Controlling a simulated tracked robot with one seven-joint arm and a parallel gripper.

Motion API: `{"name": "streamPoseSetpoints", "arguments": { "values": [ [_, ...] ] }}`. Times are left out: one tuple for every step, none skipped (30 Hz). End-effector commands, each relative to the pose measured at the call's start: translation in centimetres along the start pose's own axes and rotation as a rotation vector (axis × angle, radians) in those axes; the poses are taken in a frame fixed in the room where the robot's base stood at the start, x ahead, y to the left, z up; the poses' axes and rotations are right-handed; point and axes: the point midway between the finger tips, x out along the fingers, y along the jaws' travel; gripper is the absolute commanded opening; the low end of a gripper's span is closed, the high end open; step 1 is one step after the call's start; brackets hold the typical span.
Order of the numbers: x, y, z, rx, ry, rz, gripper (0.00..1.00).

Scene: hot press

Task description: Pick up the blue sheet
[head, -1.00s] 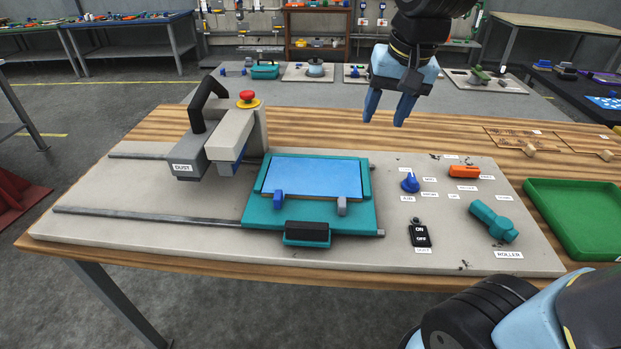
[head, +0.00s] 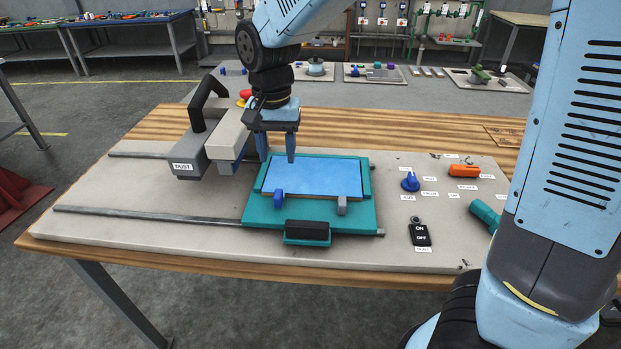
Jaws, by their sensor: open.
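The blue sheet (head: 318,178) lies flat on the teal press tray (head: 257,213) in the middle of the grey board. A small blue clip (head: 278,200) and a grey clip (head: 342,206) stand at its front edge. My gripper (head: 277,158) points down with its blue fingers apart and nothing between them. The fingertips are over the far left part of the sheet, near its back edge. I cannot tell how far above the sheet they are.
The grey press head (head: 228,138) with its black handle stands close left of my gripper. A black-fronted teal handle (head: 307,233) is at the tray's front. A blue knob (head: 410,182), an orange part (head: 464,171) and an ON/OFF switch (head: 420,234) sit on the board's right side.

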Motion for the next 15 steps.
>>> {"name": "streamPoseSetpoints", "arguments": {
  "values": [
    [1.0,0.0,0.1,-0.001,-0.002,0.003,0.49],
    [1.5,0.0,0.1,-0.002,-0.002,0.003,0.49],
    [2.3,0.0,0.1,-0.002,-0.002,0.003,0.49],
    [2.8,0.0,0.1,-0.002,-0.002,0.003,0.49],
    [3.2,0.0,0.1,-0.002,-0.001,0.002,0.49],
    [3.8,0.0,0.0,-0.002,-0.001,0.002,0.49],
    [4.2,0.0,0.0,-0.001,-0.001,0.002,0.49],
    [4.6,0.0,0.0,-0.001,-0.001,0.001,0.49],
    [5.0,0.0,0.1,-0.001,-0.002,0.001,0.49],
    [5.2,0.0,0.0,-0.001,-0.001,0.0,0.49],
    [5.4,0.0,0.0,-0.001,0.0,0.0,0.49],
    [5.5,0.0,0.0,-0.001,0.001,-0.001,0.49],
    [5.7,0.0,0.0,-0.001,0.001,-0.001,0.49],
    [5.8,0.0,0.0,-0.001,0.001,-0.001,0.49],
    [6.0,0.0,0.0,-0.002,0.0,0.0,0.49]
  ]
}}
